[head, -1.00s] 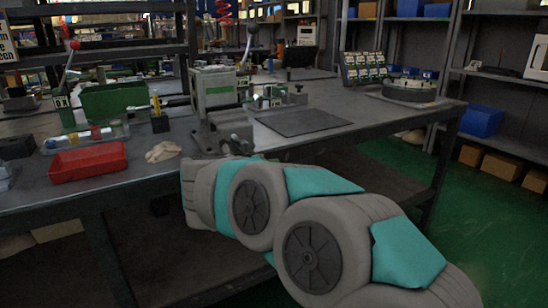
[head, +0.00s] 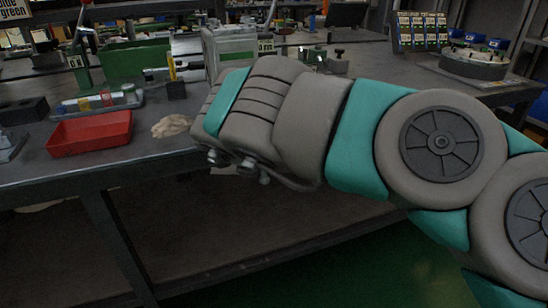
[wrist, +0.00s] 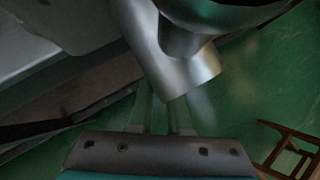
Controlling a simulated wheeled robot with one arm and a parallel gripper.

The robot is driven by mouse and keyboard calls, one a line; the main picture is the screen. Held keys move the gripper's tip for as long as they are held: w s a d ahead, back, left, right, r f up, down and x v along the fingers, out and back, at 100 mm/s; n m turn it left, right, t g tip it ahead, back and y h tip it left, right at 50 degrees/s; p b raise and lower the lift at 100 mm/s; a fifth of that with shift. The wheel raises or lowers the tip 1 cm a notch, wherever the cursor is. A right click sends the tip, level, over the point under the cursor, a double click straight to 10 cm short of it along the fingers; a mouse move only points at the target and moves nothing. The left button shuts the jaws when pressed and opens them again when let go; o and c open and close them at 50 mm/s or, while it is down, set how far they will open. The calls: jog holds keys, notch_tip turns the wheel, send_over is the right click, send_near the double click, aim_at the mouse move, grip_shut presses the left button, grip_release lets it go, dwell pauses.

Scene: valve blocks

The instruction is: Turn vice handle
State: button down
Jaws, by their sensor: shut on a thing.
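In the wrist view, a shiny metal cylinder (wrist: 170,60) of the vice's screw end fills the upper middle. My gripper (wrist: 162,108) reaches up to this cylinder from below. Its two fingers are close to the metal and are shut on the vice handle. The gripped part of the handle is mostly hidden and blurred. In the head view my arm covers the gripper and handle.
A red tray (head: 90,135) and a crumpled beige cloth (head: 171,126) lie on the table (head: 60,170) left of my arm. A green bin (head: 135,60) stands behind them. In the wrist view a brown wooden frame (wrist: 290,150) stands on the green floor.

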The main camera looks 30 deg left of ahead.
jog(key=shift+s+a, duration=0.15)
dwell(0.3)
jog(key=c, duration=0.9)
grip_release()
jog(key=shift+o, duration=0.2)
jog(key=v, duration=0.7)
jog(key=shift+s+r, duration=0.2)
jog(key=shift+r, duration=0.1)
